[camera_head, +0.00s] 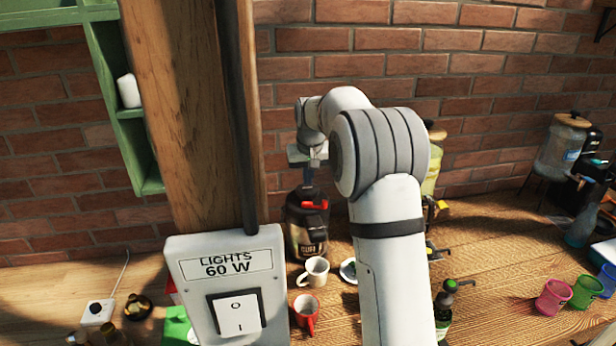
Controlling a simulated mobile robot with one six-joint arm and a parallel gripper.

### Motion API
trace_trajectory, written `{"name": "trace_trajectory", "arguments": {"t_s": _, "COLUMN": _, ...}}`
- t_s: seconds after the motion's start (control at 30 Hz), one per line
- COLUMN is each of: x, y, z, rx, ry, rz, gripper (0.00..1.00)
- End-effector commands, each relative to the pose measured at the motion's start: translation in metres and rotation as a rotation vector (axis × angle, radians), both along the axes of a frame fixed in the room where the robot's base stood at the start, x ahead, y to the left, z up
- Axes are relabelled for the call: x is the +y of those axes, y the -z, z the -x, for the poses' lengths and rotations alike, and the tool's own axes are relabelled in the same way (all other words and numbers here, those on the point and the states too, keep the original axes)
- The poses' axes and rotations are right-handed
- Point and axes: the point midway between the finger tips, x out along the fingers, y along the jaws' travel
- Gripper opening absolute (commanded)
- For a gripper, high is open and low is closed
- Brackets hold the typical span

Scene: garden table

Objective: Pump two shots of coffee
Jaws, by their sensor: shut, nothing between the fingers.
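A black pump pot (307,228) with red parts at its top and a printed label stands upright on the wooden counter against the brick wall. My gripper (309,178) points down right above the pot's top. Its fingers are shut with nothing between them. I cannot tell whether the fingertips touch the lid. A white mug (315,270) stands in front of the pot, a little to its right. The pot's spout is not clear from here. My arm hides part of the counter to the right.
A wooden post (180,110) with a light switch box (232,290) blocks the near left. A red mug (305,314), a small plate (348,270), a green-topped bottle (445,305) and coloured cups (553,296) stand on the counter (500,250). A drink dispenser (562,145) is far right.

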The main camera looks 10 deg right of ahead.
Motion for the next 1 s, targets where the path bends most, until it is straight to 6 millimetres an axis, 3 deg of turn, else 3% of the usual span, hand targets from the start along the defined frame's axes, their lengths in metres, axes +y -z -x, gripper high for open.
{"name": "trace_trajectory", "arguments": {"t_s": 1.0, "x": 0.0, "y": 0.016, "z": 0.0, "rx": 0.001, "ry": 0.0, "rz": 0.0, "gripper": 0.0}}
